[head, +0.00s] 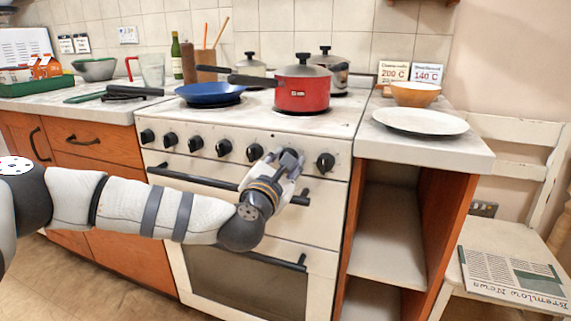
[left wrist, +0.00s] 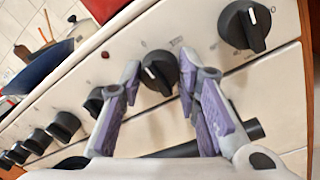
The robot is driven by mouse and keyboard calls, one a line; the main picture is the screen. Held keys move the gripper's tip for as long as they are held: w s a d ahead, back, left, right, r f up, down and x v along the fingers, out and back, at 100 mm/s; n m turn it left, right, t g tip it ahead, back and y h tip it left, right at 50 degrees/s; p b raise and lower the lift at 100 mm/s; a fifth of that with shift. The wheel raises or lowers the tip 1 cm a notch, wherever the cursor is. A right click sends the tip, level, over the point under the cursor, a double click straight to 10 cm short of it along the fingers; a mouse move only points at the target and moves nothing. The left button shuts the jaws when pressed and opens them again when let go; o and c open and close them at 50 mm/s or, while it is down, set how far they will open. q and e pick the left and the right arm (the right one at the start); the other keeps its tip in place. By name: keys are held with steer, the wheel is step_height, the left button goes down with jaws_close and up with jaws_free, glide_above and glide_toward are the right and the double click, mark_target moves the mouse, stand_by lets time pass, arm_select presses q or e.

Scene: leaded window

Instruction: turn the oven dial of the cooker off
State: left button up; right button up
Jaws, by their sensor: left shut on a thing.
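The cooker (head: 215,170) is cream, with a row of several black dials along its front panel. My left gripper (head: 287,160) is at the dial second from the right and mostly hides it in the head view. In the left wrist view this black dial (left wrist: 158,72) with a white pointer line lies between the purple-padded fingertips of my left gripper (left wrist: 160,78), which is shut on it. The rightmost dial (head: 326,163) stands free; it also shows in the left wrist view (left wrist: 245,25). I cannot read which dial is the oven's. My right gripper is not in view.
A red saucepan (head: 302,92), a blue frying pan (head: 211,94) and steel pots stand on the hob. The oven door handle (head: 195,178) runs just below the dials. A white plate (head: 421,121) lies on the right counter, beside a chair (head: 505,255).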

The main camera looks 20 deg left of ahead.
arm_select(q)
steer(key=shift+d, duration=0.1)
steer(key=o, duration=1.2)
steer(key=shift+c, duration=0.2)
steer(key=s, duration=1.2)
steer(key=shift+d, duration=0.15)
